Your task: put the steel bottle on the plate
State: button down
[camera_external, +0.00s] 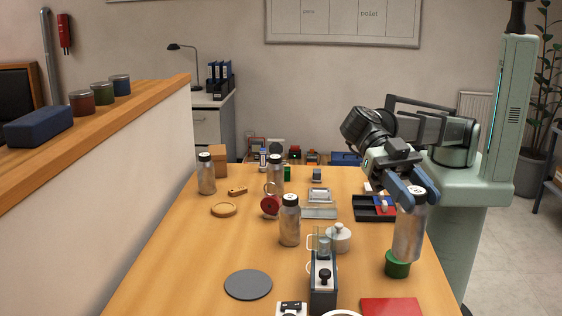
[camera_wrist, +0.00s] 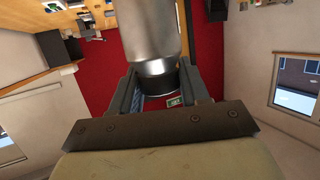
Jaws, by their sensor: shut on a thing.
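My gripper (camera_external: 409,194) is at the right of the table, shut on a steel bottle (camera_external: 408,238) near its cap. The bottle hangs near upright, its lower end close to a green tin (camera_external: 397,265); I cannot tell whether they touch. In the wrist view, the bottle's silver body (camera_wrist: 154,32) and dark neck lie between the fingers of my gripper (camera_wrist: 158,92). A flat grey round plate (camera_external: 248,285) lies bare at the front left of the table, well left of the held bottle.
A dark upright device (camera_external: 323,285) and a white lidded pot (camera_external: 338,238) stand between the held bottle and the plate. A red sheet (camera_external: 391,306) lies front right.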

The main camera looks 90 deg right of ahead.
notch_tip(320, 180, down, 14)
jog(key=shift+w, duration=0.15)
dwell(0.7)
jog(key=shift+f, duration=0.25)
jog(key=c, duration=0.5)
grip_release()
jog(key=shift+c, duration=0.2)
jog(key=v, duration=1.2)
jog(key=shift+r, duration=0.25)
